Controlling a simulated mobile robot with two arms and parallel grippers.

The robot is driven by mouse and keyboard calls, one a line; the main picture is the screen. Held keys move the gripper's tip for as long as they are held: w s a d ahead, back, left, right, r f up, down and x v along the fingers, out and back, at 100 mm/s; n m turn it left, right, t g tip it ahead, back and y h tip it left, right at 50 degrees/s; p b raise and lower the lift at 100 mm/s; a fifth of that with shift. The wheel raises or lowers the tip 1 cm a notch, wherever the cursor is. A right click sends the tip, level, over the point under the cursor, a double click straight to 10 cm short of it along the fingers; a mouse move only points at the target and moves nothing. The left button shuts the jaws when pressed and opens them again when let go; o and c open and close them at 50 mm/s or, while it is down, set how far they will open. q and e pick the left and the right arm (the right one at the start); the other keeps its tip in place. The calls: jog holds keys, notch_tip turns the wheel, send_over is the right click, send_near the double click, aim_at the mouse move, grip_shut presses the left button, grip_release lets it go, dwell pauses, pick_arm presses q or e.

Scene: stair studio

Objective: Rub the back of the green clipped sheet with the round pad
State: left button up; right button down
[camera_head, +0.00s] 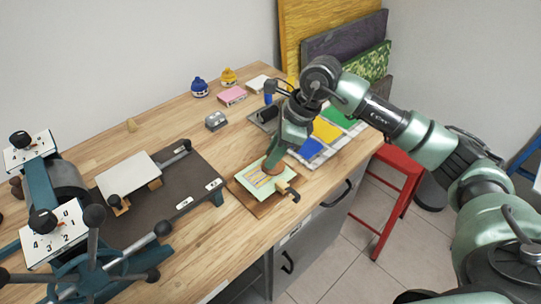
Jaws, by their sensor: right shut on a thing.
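The pale green sheet (262,187) lies on a small wooden board (243,203) near the table's front edge. It has yellowish strips on it, and a dark clamp (293,195) sits at the board's front right corner. My right gripper (277,158) points down over the sheet's far edge and is shut on the round pad (271,170), a brownish disc low under the fingers. I cannot tell whether the pad touches the sheet. The gripper and pad hide part of the sheet's far side. My left gripper is not in view.
A press (75,215) with spoked handles and a dark bed takes up the table's left. Blue and yellow pots (199,87), a pink block (232,96) and a grey box (215,121) stand behind. Colored sheets (326,131) lie right of the gripper. A red stool (397,190) stands beside the table.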

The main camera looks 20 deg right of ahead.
jog(key=shift+s+a, duration=0.2)
jog(key=shift+a, duration=0.3)
jog(key=shift+s+a, duration=0.2)
jog(key=shift+a, duration=0.3)
jog(key=shift+a, duration=0.1)
jog(key=shift+s+a, duration=0.35)
jog(key=shift+a, duration=0.55)
jog(key=shift+s+a, duration=0.3)
jog(key=shift+a, duration=0.55)
notch_tip(320, 180, up, 7)
jog(key=p, duration=0.3)
